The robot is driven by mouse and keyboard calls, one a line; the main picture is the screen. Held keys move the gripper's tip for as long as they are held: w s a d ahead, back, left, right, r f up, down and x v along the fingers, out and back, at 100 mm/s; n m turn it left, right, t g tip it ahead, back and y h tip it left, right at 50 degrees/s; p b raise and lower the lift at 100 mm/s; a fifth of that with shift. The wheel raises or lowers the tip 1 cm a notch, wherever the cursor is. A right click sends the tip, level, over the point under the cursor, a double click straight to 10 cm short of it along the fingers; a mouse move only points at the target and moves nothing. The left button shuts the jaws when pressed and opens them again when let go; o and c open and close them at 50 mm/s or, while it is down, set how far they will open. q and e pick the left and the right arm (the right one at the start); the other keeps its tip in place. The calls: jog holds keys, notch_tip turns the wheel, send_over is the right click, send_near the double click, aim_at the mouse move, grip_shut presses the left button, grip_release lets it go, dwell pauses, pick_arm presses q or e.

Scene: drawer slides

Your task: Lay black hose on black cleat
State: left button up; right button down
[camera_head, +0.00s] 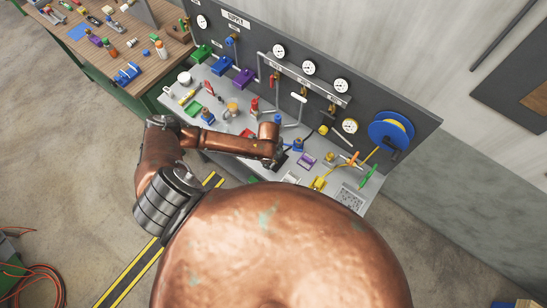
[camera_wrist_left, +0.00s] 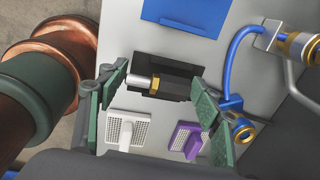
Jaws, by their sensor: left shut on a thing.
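In the left wrist view, my left gripper (camera_wrist_left: 158,86) has its green fingers shut on the black hose (camera_wrist_left: 181,86), a short piece with a silver end and a brass band. The hose lies across the space between the fingertips. The black cleat (camera_wrist_left: 172,70) is a dark block directly behind the hose in this view, on the grey panel. I cannot tell whether the hose touches it or is held just above it. In the head view, my left gripper (camera_head: 276,163) is low over the bench, and the hose is too small to make out. My right gripper is not in view.
A white cleat (camera_wrist_left: 125,130) and a purple cleat (camera_wrist_left: 187,138) sit close to the gripper. A blue hose with brass fittings (camera_wrist_left: 236,65) curves at the right. In the head view, gauges and pipes line the back panel (camera_head: 225,55), and a blue reel (camera_head: 390,130) is at right.

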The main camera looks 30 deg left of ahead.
pick_arm(q)
jog(key=shift+f, duration=0.15)
jog(key=o, duration=1.3)
jog(key=shift+o, duration=0.2)
notch_tip(320, 180, up, 3)
jog(key=p, duration=0.3)
jog(key=shift+s, duration=0.1)
jog(key=shift+s+r+p, duration=0.1)
jog(key=shift+r+p, duration=0.35)
jog(key=shift+r, duration=0.5)
